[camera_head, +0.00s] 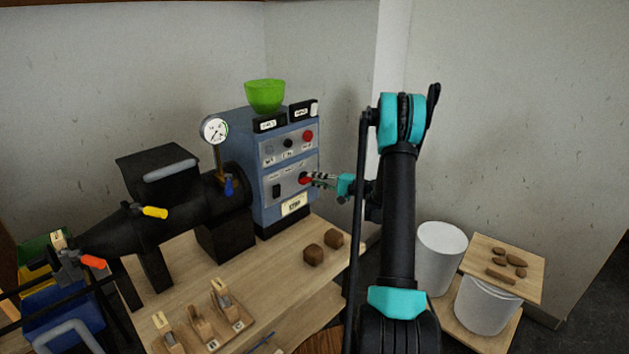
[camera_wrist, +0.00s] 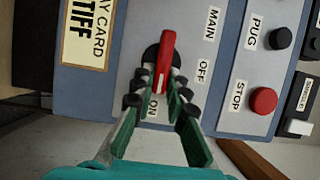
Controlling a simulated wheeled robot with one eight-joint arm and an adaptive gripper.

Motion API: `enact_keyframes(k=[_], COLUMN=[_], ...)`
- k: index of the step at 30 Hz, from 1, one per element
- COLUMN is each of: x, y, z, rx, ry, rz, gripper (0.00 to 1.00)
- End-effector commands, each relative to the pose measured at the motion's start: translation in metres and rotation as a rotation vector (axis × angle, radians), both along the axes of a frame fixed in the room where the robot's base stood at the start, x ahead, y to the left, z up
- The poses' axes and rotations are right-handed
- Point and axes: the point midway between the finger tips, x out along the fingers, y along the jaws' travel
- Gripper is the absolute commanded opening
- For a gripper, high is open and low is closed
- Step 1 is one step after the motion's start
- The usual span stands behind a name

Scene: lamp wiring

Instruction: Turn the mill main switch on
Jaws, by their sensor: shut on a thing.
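The main switch is a red lever handle (camera_wrist: 165,62) on a dark round base, on the front of the blue-grey control box (camera_head: 262,185). In the wrist view, its end with a pale line points down toward the ON label (camera_wrist: 152,106). The OFF label (camera_wrist: 203,71) is to its right, with the MAIN label (camera_wrist: 210,24) above that. My gripper (camera_wrist: 160,88) is shut on the handle's lower part, one finger on each side. In the head view, my gripper (camera_head: 321,181) reaches the red switch (camera_head: 305,180) from the right.
A red STOP button (camera_wrist: 263,101) and a black PUG button (camera_wrist: 279,38) are right of the switch in the wrist view. A green bowl (camera_head: 265,95) stands on the box. Two brown lumps (camera_head: 314,254) lie on the bench. The black mill (camera_head: 165,215) is at left.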

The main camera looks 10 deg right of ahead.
Motion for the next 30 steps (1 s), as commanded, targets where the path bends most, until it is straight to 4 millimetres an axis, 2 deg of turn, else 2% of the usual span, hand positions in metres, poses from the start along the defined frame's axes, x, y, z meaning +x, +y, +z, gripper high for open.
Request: enact_keyframes(k=[5,6,10,22,26,30], x=[0.0,0.0,0.0,-0.003,-0.012,-0.027], y=[-0.001,-0.001,-0.001,-0.006,-0.022,-0.046], z=[-0.001,-0.001,-0.001,0.0,0.0,-0.001], rx=[-0.002,-0.002,-0.002,-0.001,-0.001,-0.001], ry=[0.001,0.001,0.001,0.0,0.0,0.0], rz=[-0.002,-0.002,-0.001,-0.002,-0.004,-0.005], gripper=[0.0,0.17,0.33,0.34,0.34,0.34])
